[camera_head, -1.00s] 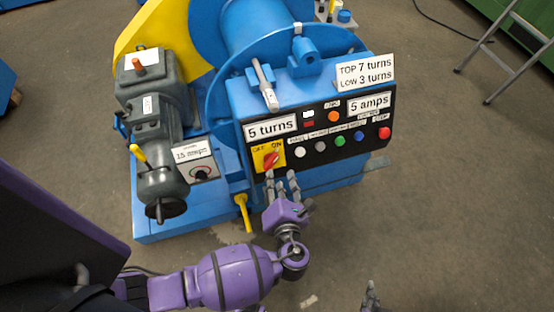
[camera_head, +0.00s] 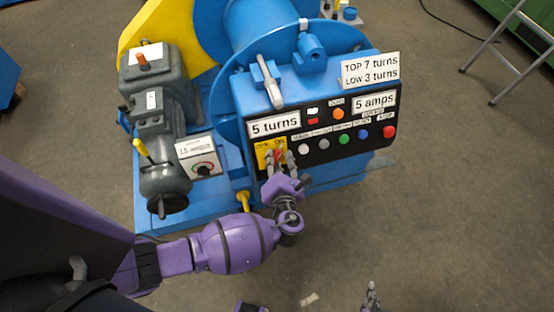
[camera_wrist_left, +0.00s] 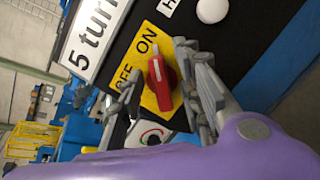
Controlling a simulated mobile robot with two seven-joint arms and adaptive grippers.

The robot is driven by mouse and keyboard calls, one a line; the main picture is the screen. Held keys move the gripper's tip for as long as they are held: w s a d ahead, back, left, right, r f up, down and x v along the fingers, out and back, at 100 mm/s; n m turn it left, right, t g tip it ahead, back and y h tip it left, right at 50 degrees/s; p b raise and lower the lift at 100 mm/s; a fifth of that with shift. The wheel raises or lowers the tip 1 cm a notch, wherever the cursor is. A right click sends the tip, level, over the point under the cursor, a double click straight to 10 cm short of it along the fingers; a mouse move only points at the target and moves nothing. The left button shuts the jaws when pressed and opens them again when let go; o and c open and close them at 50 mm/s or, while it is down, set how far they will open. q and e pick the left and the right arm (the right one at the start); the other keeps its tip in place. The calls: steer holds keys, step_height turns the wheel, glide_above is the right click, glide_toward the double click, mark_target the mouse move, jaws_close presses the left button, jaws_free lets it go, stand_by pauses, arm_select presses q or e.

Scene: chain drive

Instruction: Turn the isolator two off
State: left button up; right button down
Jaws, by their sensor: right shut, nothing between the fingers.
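The isolator switch is a red knob (camera_wrist_left: 160,82) on a yellow OFF/ON plate (camera_wrist_left: 147,42) on the black control panel. Its white mark points towards ON in the left wrist view. In the head view the red knob (camera_head: 278,155) is partly covered by the fingers. My left gripper (camera_head: 280,164) is open at the plate, and the wrist view shows its fingers (camera_wrist_left: 160,90) on either side of the knob. A gap shows on the left of the knob; contact on the right cannot be told. Only the tip of my right gripper (camera_head: 371,294) shows at the bottom edge.
Right of the isolator sit several push buttons, including a green one (camera_head: 344,139) and a red one (camera_head: 389,132). A dial box (camera_head: 203,168) and a grey motor (camera_head: 160,120) stand to the left. A lever (camera_head: 273,88) rises above the panel.

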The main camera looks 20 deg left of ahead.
arm_select(q)
jaws_close()
